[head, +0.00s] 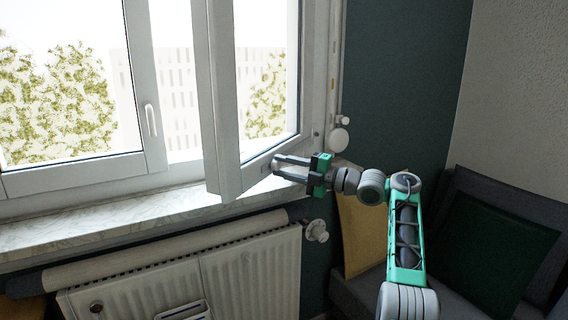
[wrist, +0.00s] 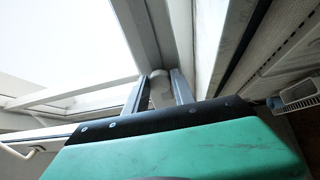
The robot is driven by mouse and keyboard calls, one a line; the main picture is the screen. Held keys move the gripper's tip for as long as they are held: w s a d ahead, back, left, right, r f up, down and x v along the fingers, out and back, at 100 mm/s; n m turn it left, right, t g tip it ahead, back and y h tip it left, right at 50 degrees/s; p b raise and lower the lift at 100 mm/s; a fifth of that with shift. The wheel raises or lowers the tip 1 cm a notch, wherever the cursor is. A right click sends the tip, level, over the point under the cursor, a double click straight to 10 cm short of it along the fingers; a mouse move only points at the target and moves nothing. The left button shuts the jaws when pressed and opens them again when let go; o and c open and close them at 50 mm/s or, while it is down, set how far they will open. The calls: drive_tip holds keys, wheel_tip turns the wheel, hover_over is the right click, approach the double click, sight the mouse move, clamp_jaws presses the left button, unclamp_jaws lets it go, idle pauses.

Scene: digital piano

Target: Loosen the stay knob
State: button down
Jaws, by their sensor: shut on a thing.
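The stay knob (wrist: 160,90) shows in the wrist view as a small pale, rounded piece at the bottom of the window sash. My gripper (head: 276,167) is at the lower rail of the open sash (head: 228,150) in the head view, reaching in from the right. In the wrist view its two grey fingers (wrist: 161,80) stand one on each side of the knob and are shut on it. In the head view the knob is mostly hidden by the fingers. I cannot tell how far the knob is turned.
A marble sill (head: 110,220) runs below the window, above a white radiator (head: 250,270) with a valve (head: 317,231). A closed sash with a handle (head: 150,120) is at left. A round white fitting (head: 339,140) is beside the frame. A dark sofa (head: 470,240) with cushions stands at right.

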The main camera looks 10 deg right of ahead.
drive_tip(key=shift+s+d+r+n+p, duration=0.1)
drive_tip(key=shift+d+n+p, duration=0.05)
drive_tip(key=shift+n+p, duration=0.25)
idle(0.3)
drive_tip(key=c, duration=1.1)
unclamp_jaws()
drive_tip(key=shift+o, duration=0.2)
